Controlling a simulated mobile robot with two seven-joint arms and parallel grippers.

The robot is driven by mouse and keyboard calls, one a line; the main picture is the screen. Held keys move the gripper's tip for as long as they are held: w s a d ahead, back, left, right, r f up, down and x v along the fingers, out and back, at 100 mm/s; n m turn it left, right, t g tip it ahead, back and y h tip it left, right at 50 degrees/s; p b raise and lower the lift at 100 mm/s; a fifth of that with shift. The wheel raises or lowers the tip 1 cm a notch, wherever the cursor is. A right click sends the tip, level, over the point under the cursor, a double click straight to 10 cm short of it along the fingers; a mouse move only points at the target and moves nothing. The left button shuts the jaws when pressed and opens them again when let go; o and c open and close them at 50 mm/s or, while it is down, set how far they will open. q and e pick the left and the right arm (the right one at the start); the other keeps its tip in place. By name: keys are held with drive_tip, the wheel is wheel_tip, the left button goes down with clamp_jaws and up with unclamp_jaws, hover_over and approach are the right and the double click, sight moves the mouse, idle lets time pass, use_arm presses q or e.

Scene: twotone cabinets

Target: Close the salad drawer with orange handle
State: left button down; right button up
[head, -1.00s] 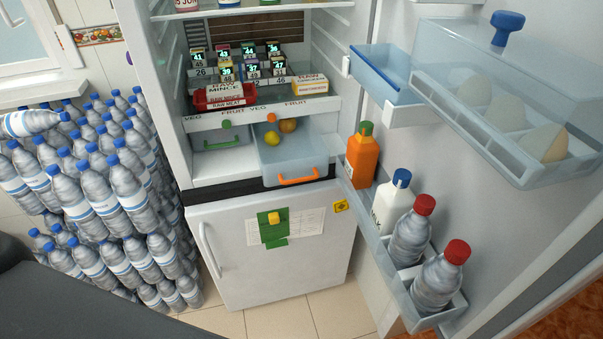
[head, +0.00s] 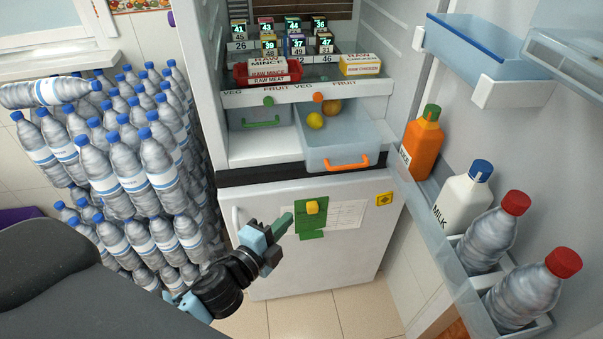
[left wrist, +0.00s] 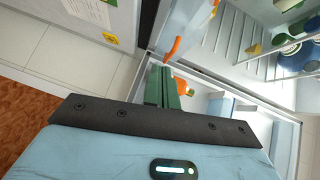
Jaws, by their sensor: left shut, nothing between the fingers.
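The salad drawer (head: 318,152) with the orange handle (head: 347,164) is pulled out of the fridge in the head view, at the right of the lower shelf. A yellow fruit (head: 315,121) and an orange one (head: 333,105) lie in it. My left gripper (head: 285,224) is below and left of this drawer, in front of the lower door, apart from the handle. Its green fingers are together and empty. In the left wrist view the shut fingers (left wrist: 161,86) point up, with the orange handle (left wrist: 173,48) beyond their tips. My right gripper is not in view.
The other drawer, with a green handle (head: 262,124), sits pushed in at the left. The open fridge door's rack holds an orange bottle (head: 421,145), a milk bottle (head: 463,200) and water bottles at the right. Stacked water bottles (head: 115,180) stand at the left.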

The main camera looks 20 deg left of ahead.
use_arm(q)
wheel_tip(320, 180, up, 2)
drive_tip(key=w+m, duration=0.1)
drive_tip(key=m, duration=0.1)
approach(317, 161)
drive_tip(key=w+d, duration=0.3)
drive_tip(key=shift+w+a+f+t+p, duration=0.2)
drive_tip(key=shift+w+a, duration=0.3)
drive_tip(key=shift+w, duration=0.2)
drive_tip(key=shift+w+a+f+t+p, duration=0.1)
drive_tip(key=shift+w+a+f+t, duration=0.1)
drive_tip(key=shift+w+a, duration=0.4)
drive_tip(key=shift+d, duration=0.1)
